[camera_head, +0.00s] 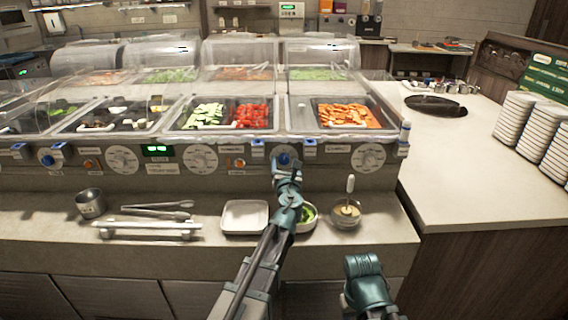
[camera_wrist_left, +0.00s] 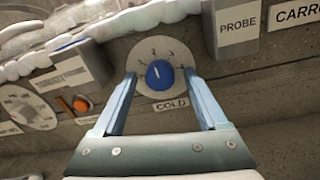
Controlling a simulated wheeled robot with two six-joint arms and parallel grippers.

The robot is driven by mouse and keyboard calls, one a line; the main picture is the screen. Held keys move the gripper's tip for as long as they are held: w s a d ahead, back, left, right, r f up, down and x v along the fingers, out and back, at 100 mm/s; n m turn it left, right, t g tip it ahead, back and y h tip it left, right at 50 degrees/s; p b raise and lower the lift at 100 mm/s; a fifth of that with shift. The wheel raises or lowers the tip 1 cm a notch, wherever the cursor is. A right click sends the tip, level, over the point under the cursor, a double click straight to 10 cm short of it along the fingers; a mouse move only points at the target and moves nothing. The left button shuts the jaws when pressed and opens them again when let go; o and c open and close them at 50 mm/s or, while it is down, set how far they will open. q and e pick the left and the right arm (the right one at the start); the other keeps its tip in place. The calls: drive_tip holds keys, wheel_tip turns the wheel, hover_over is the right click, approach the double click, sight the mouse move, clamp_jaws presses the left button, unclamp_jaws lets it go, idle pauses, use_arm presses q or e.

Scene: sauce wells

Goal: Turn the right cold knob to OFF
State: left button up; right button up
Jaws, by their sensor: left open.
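The right cold knob is the blue knob (camera_head: 283,159) on the front panel, right of the middle of the head view. In the left wrist view the blue knob (camera_wrist_left: 160,75) sits on a round white dial (camera_wrist_left: 183,59) with numbers, above a "COLD" label (camera_wrist_left: 171,104). Its white mark points roughly up; its exact setting is too small to read. My left gripper (camera_head: 285,168) is open in front of the knob. In the wrist view its fingers (camera_wrist_left: 161,85) stand on either side of the knob, with gaps visible. My right gripper (camera_head: 362,265) is low at the right; its jaws are unclear.
Other dials (camera_head: 202,159) and another blue knob (camera_head: 47,157) line the panel. Below, the ledge holds a white tray (camera_head: 245,216), tongs (camera_head: 158,209), a metal cup (camera_head: 90,203) and a sauce bowl (camera_head: 346,214). A label block (camera_wrist_left: 68,73) juts out left of the knob.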

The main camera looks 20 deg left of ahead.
use_arm(q)
clamp_jaws()
drive_tip(key=shift+n, duration=0.4)
drive_tip(key=n, duration=0.4)
drive_tip(key=shift+p, duration=0.3)
drive_tip(key=n, duration=0.4)
drive_tip(key=shift+a, duration=0.15)
drive_tip(key=n, duration=0.4)
drive_tip(key=shift+s+n+h+p, duration=0.1)
drive_tip(key=shift+n+h+p, duration=0.2)
drive_tip(key=shift+h, duration=0.1)
drive_tip(key=shift+n, duration=2.1)
